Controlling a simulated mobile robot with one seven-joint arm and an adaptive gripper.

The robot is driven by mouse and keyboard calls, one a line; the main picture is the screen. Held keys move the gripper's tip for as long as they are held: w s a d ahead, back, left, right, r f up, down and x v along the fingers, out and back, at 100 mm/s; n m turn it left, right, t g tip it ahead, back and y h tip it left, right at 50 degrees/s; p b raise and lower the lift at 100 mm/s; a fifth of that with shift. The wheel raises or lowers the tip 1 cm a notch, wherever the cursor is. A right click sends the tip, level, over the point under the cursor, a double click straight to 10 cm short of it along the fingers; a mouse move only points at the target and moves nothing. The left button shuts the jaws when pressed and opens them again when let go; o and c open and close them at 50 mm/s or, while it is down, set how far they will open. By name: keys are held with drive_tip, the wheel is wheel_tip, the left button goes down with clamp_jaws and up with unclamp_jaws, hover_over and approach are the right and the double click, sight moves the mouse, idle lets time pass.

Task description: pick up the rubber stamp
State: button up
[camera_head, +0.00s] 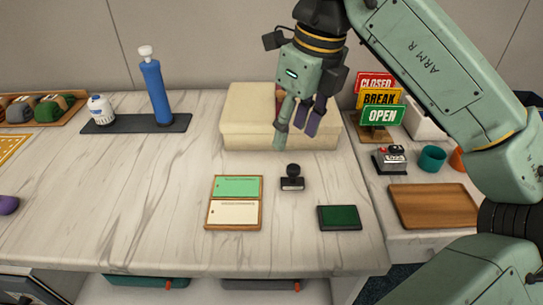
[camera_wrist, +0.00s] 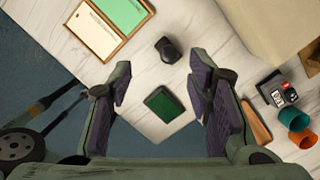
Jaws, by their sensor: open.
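The rubber stamp (camera_head: 292,178) is small and black with a round knob. It stands upright on the marble counter, between a card tray and a green ink pad (camera_head: 339,218). In the wrist view the stamp (camera_wrist: 168,50) shows from above, beyond the fingertips and roughly between them in the picture. My gripper (camera_head: 296,140) is open and empty, raised above the counter behind the stamp, in front of the cream box. Its two purple-padded fingers (camera_wrist: 160,76) are spread in the wrist view, with the ink pad (camera_wrist: 164,104) seen between them. Nothing touches the stamp.
A wooden tray with green and cream cards (camera_head: 234,228) lies left of the stamp. A cream box (camera_head: 245,112) stands behind it. Stacked signs (camera_head: 383,116), a black-and-silver device (camera_head: 390,159), cups (camera_head: 432,158) and a wooden board (camera_head: 432,206) are at right.

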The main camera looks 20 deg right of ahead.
hover_over(294, 166)
drive_tip(key=f, duration=0.2)
drive_tip(key=s+f, duration=0.1)
drive_tip(key=f, duration=0.1)
drive_tip(key=shift+d+f, duration=0.15)
drive_tip(key=shift+f, duration=0.2)
drive_tip(key=shift+w+f+p, duration=0.15)
drive_tip(key=shift+f+p, duration=0.2)
drive_tip(key=shift+f, duration=0.65)
drive_tip(key=shift+w+f+p, duration=0.2)
drive_tip(key=shift+f+p, duration=0.1)
drive_tip(key=shift+f, duration=0.65)
drive_tip(key=shift+w+f+p, duration=0.15)
drive_tip(key=shift+f+p, duration=0.2)
drive_tip(key=shift+f, duration=0.65)
drive_tip(key=shift+a, duration=0.2)
drive_tip(key=shift+c, duration=0.6)
clamp_jaws()
